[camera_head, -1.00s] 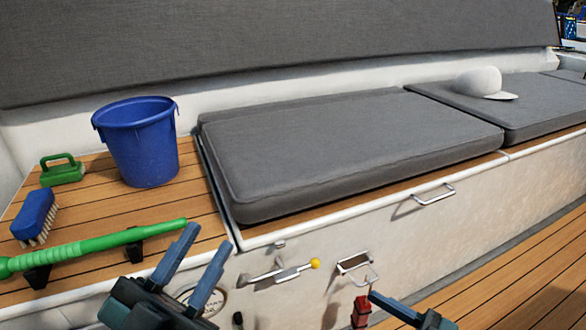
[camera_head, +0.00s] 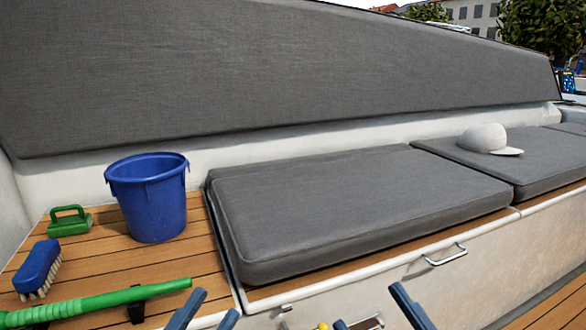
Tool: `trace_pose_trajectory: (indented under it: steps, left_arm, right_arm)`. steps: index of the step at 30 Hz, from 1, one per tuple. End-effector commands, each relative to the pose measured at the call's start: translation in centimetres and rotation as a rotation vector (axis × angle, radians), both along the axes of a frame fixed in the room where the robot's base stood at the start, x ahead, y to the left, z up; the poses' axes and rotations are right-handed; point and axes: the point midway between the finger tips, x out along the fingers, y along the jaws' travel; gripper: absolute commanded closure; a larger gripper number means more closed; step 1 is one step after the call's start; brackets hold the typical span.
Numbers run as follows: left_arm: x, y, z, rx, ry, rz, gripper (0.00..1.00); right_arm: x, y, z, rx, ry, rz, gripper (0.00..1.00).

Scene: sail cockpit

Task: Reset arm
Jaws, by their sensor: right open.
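My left gripper (camera_head: 210,305) shows only its two blue-grey finger ends at the bottom edge, left of centre. They are apart with nothing visible between them, in front of the teak seat edge. My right gripper (camera_head: 368,306) is at the bottom edge, right of centre. One finger is clear and what looks like the tip of the other is just in frame. It is open, in front of the white locker face. The rest of both arms is below the frame.
On the teak deck (camera_head: 185,262) at left stand a blue bucket (camera_head: 148,200), a green-handled pad (camera_head: 69,222), a blue brush (camera_head: 38,268) and a green pole (camera_head: 95,302). A white cap (camera_head: 485,139) lies on grey cushions (camera_head: 360,200). A metal handle (camera_head: 446,256) is on the locker.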

Motion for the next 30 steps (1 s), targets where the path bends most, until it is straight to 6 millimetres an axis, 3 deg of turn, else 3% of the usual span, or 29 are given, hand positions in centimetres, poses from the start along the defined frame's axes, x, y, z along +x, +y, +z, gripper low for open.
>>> trace_pose_trajectory:
  steps: [2,9,10,20,30]
  left_arm:
    - [0.0,-0.1,-0.1,-0.004,0.072,0.004,0.70]
    - [-1.2,-0.5,-4.5,-0.023,0.432,0.022,0.70]
    - [-1.2,-0.5,-4.4,-0.021,0.451,0.025,0.70]
    - [0.0,0.3,-1.8,0.022,0.578,0.075,0.70]
    - [0.3,1.8,2.0,0.078,0.816,0.152,0.70]
  right_arm:
    - [0.2,0.0,0.3,0.033,0.072,-0.015,0.42]
    - [-1.1,0.4,-4.2,0.043,0.432,-0.034,0.42]
    - [-1.1,0.4,-4.1,0.041,0.451,-0.038,0.42]
    - [0.1,-0.4,-1.5,-0.003,0.577,-0.089,0.42]
    - [0.4,-1.9,2.3,-0.060,0.813,-0.168,0.42]
